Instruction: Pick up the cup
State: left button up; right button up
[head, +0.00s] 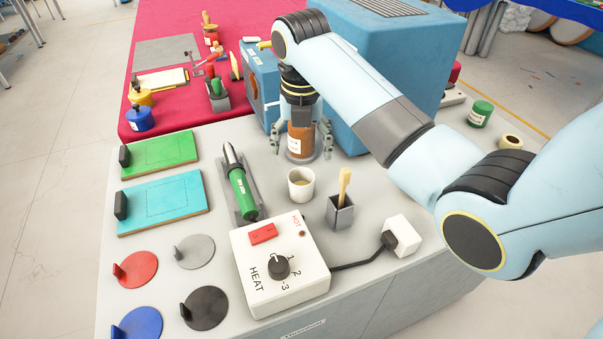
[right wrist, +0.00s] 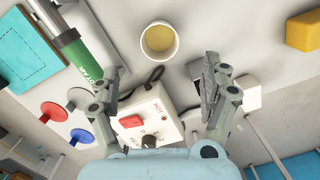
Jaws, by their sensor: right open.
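The cup (head: 301,184) is white, round and upright on the grey tabletop, with something yellowish inside. It also shows in the right wrist view (right wrist: 160,41), near the top centre. My right gripper (head: 301,153) points down above the table, and in the head view it appears just behind the cup. In the right wrist view its two fingers (right wrist: 161,65) are spread wide with nothing between them, and the cup lies beyond their tips. My left gripper is not in view.
A brown jar (head: 300,140) overlaps my right gripper in the head view. A green-handled tool (head: 240,185) lies left of the cup. A grey holder (head: 340,213) with a wooden-handled brush stands right, and a white heat box (head: 283,268) in front. A blue case (head: 365,90) stands behind.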

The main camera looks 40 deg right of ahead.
send_over(301, 177)
jog(key=s+a, duration=0.2)
jog(key=s, duration=0.1)
notch_tip(301, 177, down, 5)
jog(key=f, duration=0.3)
jog(key=w+f, duration=0.1)
jog(key=f, duration=0.1)
jog(key=shift+d, duration=0.35)
jog(key=shift+f, duration=0.15)
jog(key=c, duration=1.3)
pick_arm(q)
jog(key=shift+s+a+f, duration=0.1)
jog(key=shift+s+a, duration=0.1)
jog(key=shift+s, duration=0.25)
pick_arm(e)
jog(key=shift+o, duration=0.2)
